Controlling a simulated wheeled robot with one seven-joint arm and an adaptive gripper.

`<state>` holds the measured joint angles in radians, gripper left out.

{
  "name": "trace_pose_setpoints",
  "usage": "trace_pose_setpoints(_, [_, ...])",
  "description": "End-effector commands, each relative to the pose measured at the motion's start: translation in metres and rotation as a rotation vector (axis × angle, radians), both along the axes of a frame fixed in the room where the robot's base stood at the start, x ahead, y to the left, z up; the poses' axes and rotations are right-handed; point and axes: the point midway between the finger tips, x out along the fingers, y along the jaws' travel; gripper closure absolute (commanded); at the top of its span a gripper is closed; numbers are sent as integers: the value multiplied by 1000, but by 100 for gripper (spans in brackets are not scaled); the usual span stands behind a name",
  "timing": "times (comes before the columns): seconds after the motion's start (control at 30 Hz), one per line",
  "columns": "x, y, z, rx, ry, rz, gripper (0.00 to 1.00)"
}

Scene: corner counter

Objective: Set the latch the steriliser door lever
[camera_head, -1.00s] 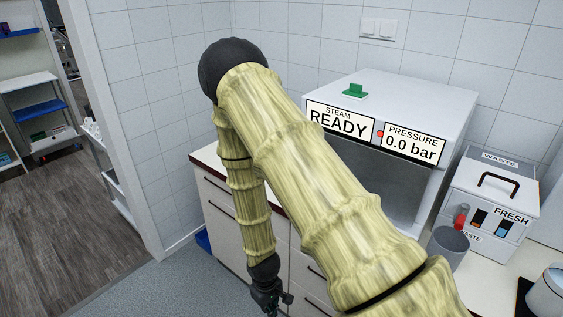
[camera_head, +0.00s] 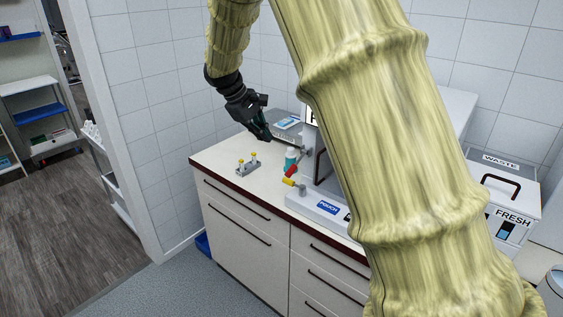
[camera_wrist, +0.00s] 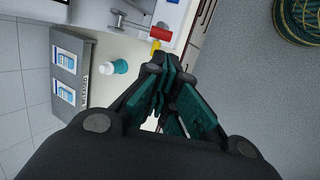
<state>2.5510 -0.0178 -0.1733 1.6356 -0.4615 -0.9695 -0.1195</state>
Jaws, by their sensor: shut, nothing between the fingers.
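The steriliser (camera_head: 457,105) is the white box on the corner counter. My arm hides most of its front and its display panel. A red grip (camera_head: 292,170) at its left front looks like the door lever. The red grip also shows in the wrist view (camera_wrist: 150,34), near a grey bar and just past my fingertips, with a small yellow piece (camera_wrist: 156,47) below it. My gripper (camera_head: 267,134) is above the counter, left of the steriliser, pointing down and right. In the wrist view my gripper (camera_wrist: 168,62) has its fingers together and empty, apart from the red grip.
A teal bottle with a white cap (camera_wrist: 115,67) stands close by, beside a grey holder with blue-white labels (camera_wrist: 66,97). A small block with yellow-topped pegs (camera_head: 247,168) is at the counter's left. A white waste box (camera_head: 508,210) stands right.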

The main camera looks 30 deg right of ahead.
Motion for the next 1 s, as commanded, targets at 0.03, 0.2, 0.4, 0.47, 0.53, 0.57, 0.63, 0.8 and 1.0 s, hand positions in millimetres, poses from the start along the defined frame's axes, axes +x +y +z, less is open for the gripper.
trace_pose_setpoints(0.03, [0,-2,3,-4,2,-2,100])
trace_pose_setpoints(0.2, [-1,-8,-7,-4,5,-2,100])
trace_pose_setpoints(0.4, [-4,-22,-35,-3,6,-2,100])
trace_pose_setpoints(0.47, [-4,-26,-43,-3,6,-2,100])
trace_pose_setpoints(0.53, [-5,-32,-54,-3,5,-2,100])
trace_pose_setpoints(0.57, [-5,-34,-58,-3,6,-3,100])
trace_pose_setpoints(0.63, [-5,-40,-68,-3,5,-2,100])
trace_pose_setpoints(0.8, [-7,-52,-91,-3,6,-3,100])
trace_pose_setpoints(1.0, [-8,-62,-110,-3,4,-2,100])
